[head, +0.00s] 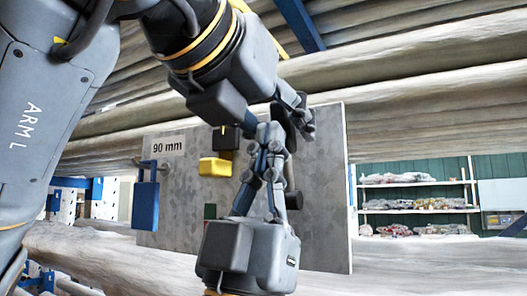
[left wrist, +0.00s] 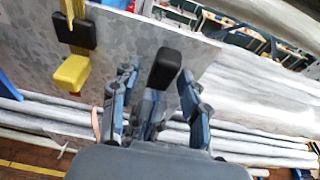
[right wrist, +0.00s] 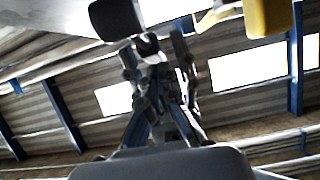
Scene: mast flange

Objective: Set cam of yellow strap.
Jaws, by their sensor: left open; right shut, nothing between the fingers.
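The yellow strap (left wrist: 72,22) hangs down a grey plate in the left wrist view. It carries a black block (left wrist: 76,32) and below it a yellow block (left wrist: 71,73). In the head view the black block (head: 226,138) and yellow block (head: 215,167) are left of my grippers. My left gripper (left wrist: 157,78) is open. A black rounded-end part (left wrist: 165,68) shows between its fingers in that view; I cannot tell whether they touch. My right gripper (head: 270,132) points up, shut and empty, close to the left fingers. The yellow block (right wrist: 268,18) is at upper right in the right wrist view.
The grey plate (head: 327,190) carries a "90 mm" label (head: 169,146). A blue block (head: 146,200) hangs at its left edge. Long pale logs or pipes (head: 430,110) run above and below. Shelves (head: 418,200) stand far behind at right.

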